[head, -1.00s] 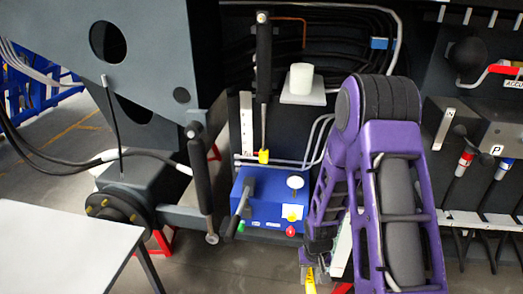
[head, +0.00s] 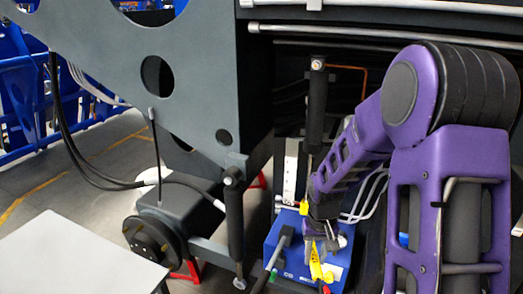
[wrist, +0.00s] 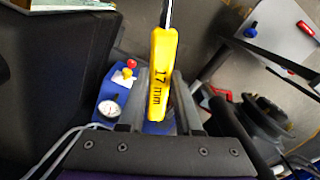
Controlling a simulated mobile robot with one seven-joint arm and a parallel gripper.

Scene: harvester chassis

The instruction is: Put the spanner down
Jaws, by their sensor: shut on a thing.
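The spanner (wrist: 162,75) has a yellow grip marked "17 mm" and a thin metal shaft that runs out of the top of the wrist view. My gripper (wrist: 161,108) is shut on the yellow grip, one finger on each side. In the head view my gripper (head: 326,236) is in front of the blue box, and the yellow of the spanner (head: 316,262) shows below it. The spanner's far end is out of the wrist view and is too small to tell in the head view.
A white table (head: 75,258) stands at the lower left, its visible top bare. The blue box (head: 283,243) has a lever, buttons and a gauge (wrist: 109,109). A black upright cylinder (head: 234,222) and a dark hub (head: 150,247) lie between table and box.

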